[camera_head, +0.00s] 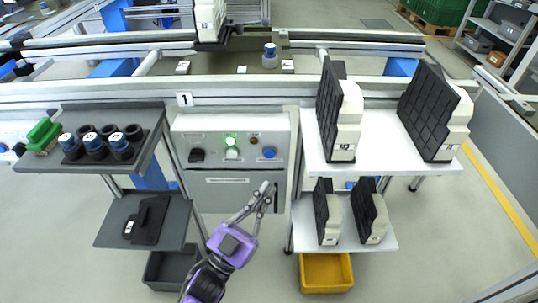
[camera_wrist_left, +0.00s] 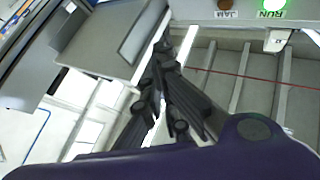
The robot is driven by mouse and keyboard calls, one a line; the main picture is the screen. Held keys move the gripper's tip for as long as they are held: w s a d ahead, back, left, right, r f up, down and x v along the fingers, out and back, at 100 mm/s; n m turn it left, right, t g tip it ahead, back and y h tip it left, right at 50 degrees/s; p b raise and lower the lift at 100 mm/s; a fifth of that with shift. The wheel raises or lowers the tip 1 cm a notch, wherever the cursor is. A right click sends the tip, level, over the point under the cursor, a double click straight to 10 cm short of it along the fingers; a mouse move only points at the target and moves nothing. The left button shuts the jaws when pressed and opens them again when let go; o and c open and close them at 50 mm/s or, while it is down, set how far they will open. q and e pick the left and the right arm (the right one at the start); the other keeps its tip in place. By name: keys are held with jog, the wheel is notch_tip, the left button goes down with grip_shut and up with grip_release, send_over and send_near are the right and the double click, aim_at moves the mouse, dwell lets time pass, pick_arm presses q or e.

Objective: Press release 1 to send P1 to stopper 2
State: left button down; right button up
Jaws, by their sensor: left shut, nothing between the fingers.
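My left gripper (camera_head: 267,188) is shut and empty in front of the lower part of the grey control panel (camera_head: 225,178), below its buttons. In the left wrist view its dark fingers (camera_wrist_left: 163,62) are together. The panel carries a black switch (camera_head: 196,155), a green-lit button (camera_head: 232,153) and a blue button (camera_head: 269,152). Their labels are too small to read in the head view. A dark carrier with a white block (camera_head: 209,18) stands on the line at the back; I cannot tell whether it is P1. My right gripper is not in view.
A sign "1" (camera_head: 184,99) sits on the rail above the panel. A grey shelf (camera_head: 80,108) with blue-capped cylinders stands left. White shelves (camera_head: 381,168) with black-and-white blocks stand right. A yellow bin (camera_head: 326,273) is below. The wrist view shows lamps marked JAM (camera_wrist_left: 225,4) and RUN (camera_wrist_left: 273,4).

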aim_at(270, 154)
pick_arm(q)
jog(key=w+b, duration=0.3)
jog(key=w, duration=0.5)
jog(key=shift+w, duration=0.3)
dwell(0.6)
dwell(0.5)
jog(key=shift+w, duration=0.15)
jog(key=shift+w, duration=0.25)
